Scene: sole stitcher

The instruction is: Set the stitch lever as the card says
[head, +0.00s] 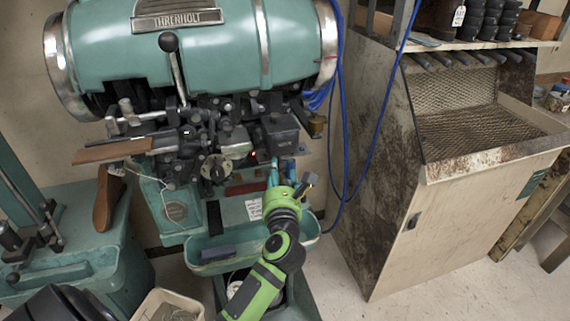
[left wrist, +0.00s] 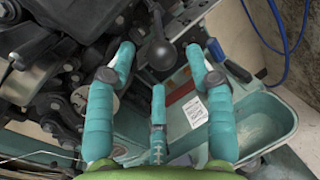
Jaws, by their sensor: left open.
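My left gripper (head: 281,170) is below the machine's right-hand mechanism. The left wrist view shows its teal fingers (left wrist: 160,62) open and apart. A dark ball-ended lever (left wrist: 160,52) shows between the fingertips there; I cannot tell whether they touch it. A white printed card (head: 255,208) hangs beside the gripper and also shows in the left wrist view (left wrist: 194,110); its print is too small to read.
A teal tray (head: 205,262) sits under the machine, close to my left arm. Blue cables (head: 372,150) hang to the right. A stained cabinet (head: 460,215) with a mesh bay stands further right. A box (head: 150,305) is at the bottom. Some floor is clear before the cabinet.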

